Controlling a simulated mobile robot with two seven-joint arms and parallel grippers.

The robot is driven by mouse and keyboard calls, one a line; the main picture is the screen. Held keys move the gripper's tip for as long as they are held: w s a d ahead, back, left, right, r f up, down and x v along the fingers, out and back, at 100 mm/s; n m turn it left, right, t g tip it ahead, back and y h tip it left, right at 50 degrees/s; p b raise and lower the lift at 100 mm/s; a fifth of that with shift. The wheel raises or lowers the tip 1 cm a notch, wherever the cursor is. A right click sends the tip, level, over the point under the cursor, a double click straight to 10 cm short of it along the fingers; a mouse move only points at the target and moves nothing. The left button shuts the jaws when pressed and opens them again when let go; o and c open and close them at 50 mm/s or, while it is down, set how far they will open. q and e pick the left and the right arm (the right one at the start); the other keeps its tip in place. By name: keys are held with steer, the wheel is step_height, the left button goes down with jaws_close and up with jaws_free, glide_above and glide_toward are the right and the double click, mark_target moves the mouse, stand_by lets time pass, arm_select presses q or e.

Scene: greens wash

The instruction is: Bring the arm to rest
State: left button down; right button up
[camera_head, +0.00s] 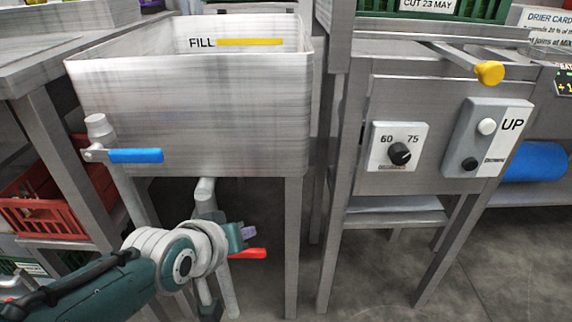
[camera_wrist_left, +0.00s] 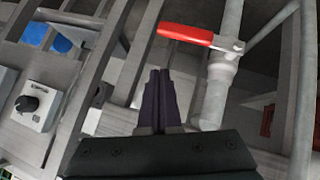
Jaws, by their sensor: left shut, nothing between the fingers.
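My left arm comes in from the lower left in the head view, in front of the metal sink tank (camera_head: 190,110). The tips of my left gripper (camera_head: 249,232) show partly there, beside the red valve lever (camera_head: 248,254) under the tank. In the left wrist view the two dark fingers of my left gripper (camera_wrist_left: 160,88) are together with nothing between them. The red lever (camera_wrist_left: 186,34) is just beyond the fingertips there, on a grey pipe (camera_wrist_left: 218,90). The fingers look apart from the lever. My right gripper is in neither view.
A blue-handled valve (camera_head: 135,156) is on the tank's front left. A red crate (camera_head: 60,210) sits on a shelf at left. A dial panel (camera_head: 398,147) and an UP switch box (camera_head: 486,138) are on the right-hand machine. Floor (camera_head: 375,280) is clear at lower right.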

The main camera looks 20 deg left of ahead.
arm_select(q)
steer(key=s+r+m+g+p, duration=0.2)
steer(key=s+r+p, duration=0.85)
steer(key=r, duration=0.55)
steer(key=s+r+m+g+p, duration=0.25)
steer(key=s+r+p, duration=0.55)
steer(key=r+p, duration=0.65)
steer(key=s+r+m+g+p, duration=0.25)
steer(key=s+r+p, duration=0.7)
steer(key=r, duration=0.75)
step_height(320, 180, up, 36)
steer(key=w+p, duration=0.1)
steer(key=p, duration=3.4)
steer(key=shift+w+a+f+t+p, duration=0.2)
steer(key=shift+a+t+p, duration=0.1)
steer(key=shift+t, duration=0.1)
